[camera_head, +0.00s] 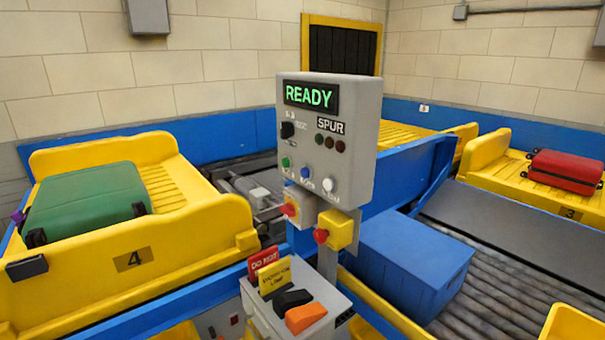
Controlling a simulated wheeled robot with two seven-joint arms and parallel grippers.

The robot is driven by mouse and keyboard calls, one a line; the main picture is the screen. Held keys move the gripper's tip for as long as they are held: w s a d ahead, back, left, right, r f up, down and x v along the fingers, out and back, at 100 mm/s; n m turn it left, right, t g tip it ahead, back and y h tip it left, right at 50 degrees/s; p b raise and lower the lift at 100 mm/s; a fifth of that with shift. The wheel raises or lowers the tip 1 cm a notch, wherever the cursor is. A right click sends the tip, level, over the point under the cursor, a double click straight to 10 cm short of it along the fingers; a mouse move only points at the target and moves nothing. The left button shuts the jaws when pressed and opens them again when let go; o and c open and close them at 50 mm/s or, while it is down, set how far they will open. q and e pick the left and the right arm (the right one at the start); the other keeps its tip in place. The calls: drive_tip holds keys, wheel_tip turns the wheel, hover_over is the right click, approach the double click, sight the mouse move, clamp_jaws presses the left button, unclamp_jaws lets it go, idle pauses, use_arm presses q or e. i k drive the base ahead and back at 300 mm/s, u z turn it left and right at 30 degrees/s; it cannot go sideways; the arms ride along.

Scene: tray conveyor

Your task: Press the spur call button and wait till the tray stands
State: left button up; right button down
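A grey control box (360,110) stands on a post in the middle. Its display (311,95) reads READY in green. Below the SPUR label (330,125) are small lamps, none clearly lit. A green button (285,162), a blue button (305,172) and a white button (328,184) sit lower down; their labels are too small to read, so I cannot tell which is the spur call button. A yellow tray marked 4 (133,258) at left holds a green suitcase (88,212). Neither of my grippers is in view.
A yellow tray marked 3 (569,213) holds a red suitcase (565,171) at right. A blue bin (410,262) is on the rollers (490,290). A red stop button (321,236) sits below the control box. A holder (262,318) with cards stands in front.

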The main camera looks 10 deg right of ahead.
sight(304, 172)
drive_tip(key=k, duration=1.35)
drive_tip(key=u, duration=0.55)
drive_tip(key=i, duration=0.65)
drive_tip(key=u, duration=0.9)
drive_tip(key=i, duration=1.6)
drive_tip(key=z, duration=1.25)
drive_tip(key=i, duration=0.45)
drive_tip(key=z, duration=0.35)
